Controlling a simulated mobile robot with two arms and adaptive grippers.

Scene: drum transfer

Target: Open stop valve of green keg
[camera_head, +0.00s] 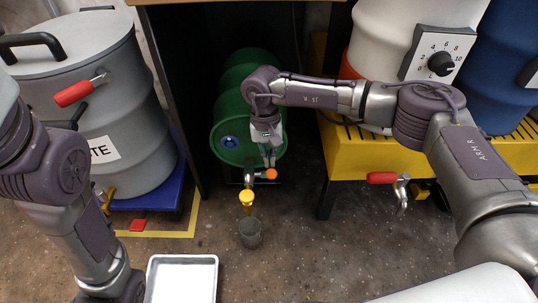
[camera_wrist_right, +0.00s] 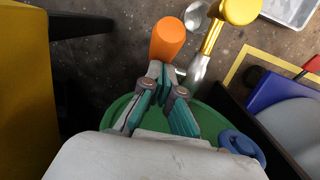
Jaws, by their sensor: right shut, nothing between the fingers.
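The green keg (camera_head: 226,112) lies on its side in a dark recess under a table, its round end facing me with a blue cap (camera_head: 229,142). At its lower front is a metal stop valve (camera_head: 249,178) with an orange handle (camera_head: 271,174) pointing right and a yellow part (camera_head: 246,197) below. My right gripper (camera_head: 268,161) is shut and empty, just above the orange handle. In the right wrist view the shut fingertips (camera_wrist_right: 161,72) are at the near end of the orange handle (camera_wrist_right: 167,40); I cannot tell whether they touch. My left gripper is out of view.
A grey cup (camera_head: 250,234) stands on the floor below the valve. A grey drum (camera_head: 130,110) stands left on a blue base (camera_head: 170,189). A yellow platform (camera_head: 350,155) is right, with a red-handled tap (camera_head: 383,178). A white tray (camera_head: 181,280) lies in front.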

